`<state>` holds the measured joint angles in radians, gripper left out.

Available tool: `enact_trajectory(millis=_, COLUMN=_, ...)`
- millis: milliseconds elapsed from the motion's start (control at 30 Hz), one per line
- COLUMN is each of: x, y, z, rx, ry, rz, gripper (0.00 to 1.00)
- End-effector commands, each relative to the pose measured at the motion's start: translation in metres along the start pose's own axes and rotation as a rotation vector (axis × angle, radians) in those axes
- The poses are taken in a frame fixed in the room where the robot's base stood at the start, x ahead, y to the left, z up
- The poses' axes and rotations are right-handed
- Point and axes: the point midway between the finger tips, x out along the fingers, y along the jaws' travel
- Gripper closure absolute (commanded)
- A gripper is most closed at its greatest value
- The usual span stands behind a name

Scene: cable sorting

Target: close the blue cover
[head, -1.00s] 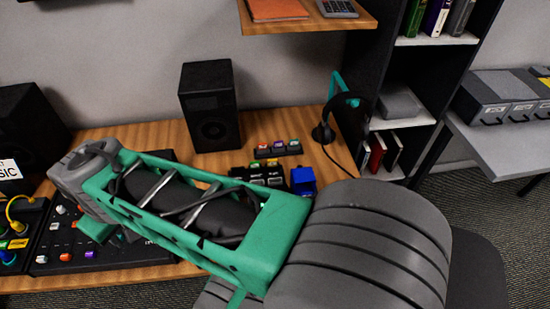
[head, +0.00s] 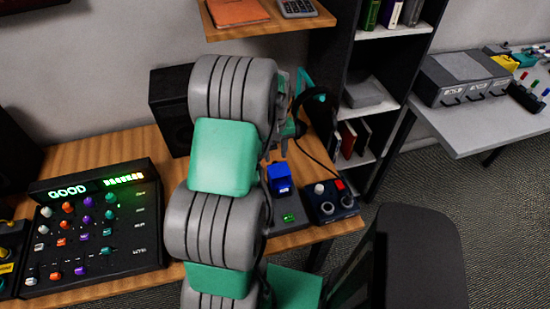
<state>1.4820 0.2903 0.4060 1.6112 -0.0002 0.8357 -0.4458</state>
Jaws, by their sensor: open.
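The blue cover (head: 279,179) sits on a dark box (head: 289,222) at the right part of the wooden desk, behind a small green-lit part. Its hinge is not visible, and I cannot tell how far it stands open. My gripper (head: 277,150) is just behind and above the blue cover, apart from it as far as I can see. Its fingers point down and are open, with nothing seen between them. My arm hides the left side of the dark box and part of the gripper.
A small box with knobs and a red part (head: 333,201) stands right of the cover. A mixer panel (head: 95,230) reading "GOOD" is at left. A speaker (head: 172,108) and a headset (head: 318,105) stand behind. A shelf (head: 267,28) hangs above.

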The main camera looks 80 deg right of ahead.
Motion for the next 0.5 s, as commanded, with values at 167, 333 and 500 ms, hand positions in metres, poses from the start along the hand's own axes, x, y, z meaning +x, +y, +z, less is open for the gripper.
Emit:
enact_trajectory(millis=167, x=0.029, y=-0.001, z=0.000, rx=0.000, ry=-0.002, rz=-0.001, gripper=0.60)
enact_trajectory(millis=333, x=0.038, y=-0.001, z=0.000, rx=0.000, ry=0.001, rz=0.001, gripper=0.60)
enact_trajectory(millis=500, x=0.038, y=-0.001, z=0.000, rx=0.000, ry=0.001, rz=0.001, gripper=0.60)
